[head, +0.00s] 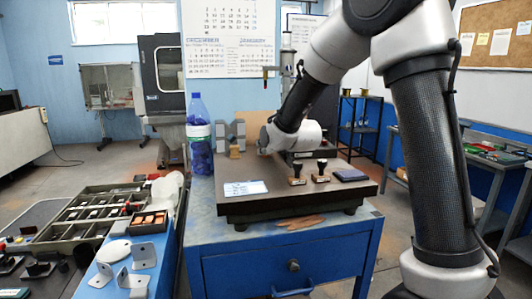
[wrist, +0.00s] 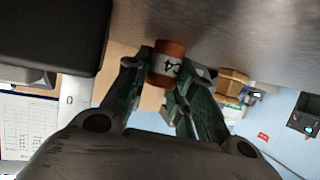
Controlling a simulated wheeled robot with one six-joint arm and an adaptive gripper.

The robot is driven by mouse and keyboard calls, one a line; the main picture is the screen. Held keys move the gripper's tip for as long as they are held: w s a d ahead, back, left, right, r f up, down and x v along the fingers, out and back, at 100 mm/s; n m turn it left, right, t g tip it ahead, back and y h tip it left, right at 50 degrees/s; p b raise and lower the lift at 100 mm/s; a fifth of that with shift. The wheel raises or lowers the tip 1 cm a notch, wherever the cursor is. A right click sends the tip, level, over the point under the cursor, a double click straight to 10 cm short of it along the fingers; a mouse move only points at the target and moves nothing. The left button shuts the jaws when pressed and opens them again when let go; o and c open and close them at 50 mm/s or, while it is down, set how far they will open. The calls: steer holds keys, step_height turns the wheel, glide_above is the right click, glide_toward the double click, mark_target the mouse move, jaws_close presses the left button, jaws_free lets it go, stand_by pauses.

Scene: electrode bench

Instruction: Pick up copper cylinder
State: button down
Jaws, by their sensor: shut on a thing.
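The copper cylinder (wrist: 169,50) shows in the wrist view, with a white band marked C4. My gripper (wrist: 163,73) has its two dark green fingers on either side of the cylinder and is shut on it. A grey surface lies close to the cylinder; I cannot tell whether they touch. In the head view my arm's wrist (head: 290,135) is low over the dark plate (head: 245,208) on the blue cabinet, and the fingers and cylinder are hidden.
A brass-coloured piece (wrist: 234,78) is right of the cylinder. On the plate are grey blocks (head: 221,137), a white card (head: 245,188), two stamps (head: 297,175) and a dark pad (head: 350,174). A blue bottle (head: 198,135) stands behind-left. The plate's front is mostly clear.

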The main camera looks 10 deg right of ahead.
steer(key=shift+r, duration=0.1)
step_height(320, 180, up, 10)
steer(key=shift+d+f, duration=0.15)
steer(key=shift+f, duration=0.1)
steer(key=shift+w+d+r+m+h, duration=0.2)
steer(key=shift+d+m+h, duration=0.1)
steer(key=shift+d, duration=0.1)
steer(key=shift+w+a+f+m+h, duration=0.15)
steer(key=shift+w+f+m+h, duration=0.15)
steer(key=shift+f, duration=1.35)
steer(key=shift+w+a+f+m+h, duration=0.25)
steer(key=shift+f+h, duration=0.2)
steer(key=shift+f, duration=1.15)
steer(key=shift+w+a+f+m+h, duration=0.1)
steer(key=shift+w+f+m+h, duration=0.2)
steer(key=shift+f, duration=1.35)
steer(key=shift+s+f, duration=0.15)
steer(key=c, duration=1.2)
jaws_free()
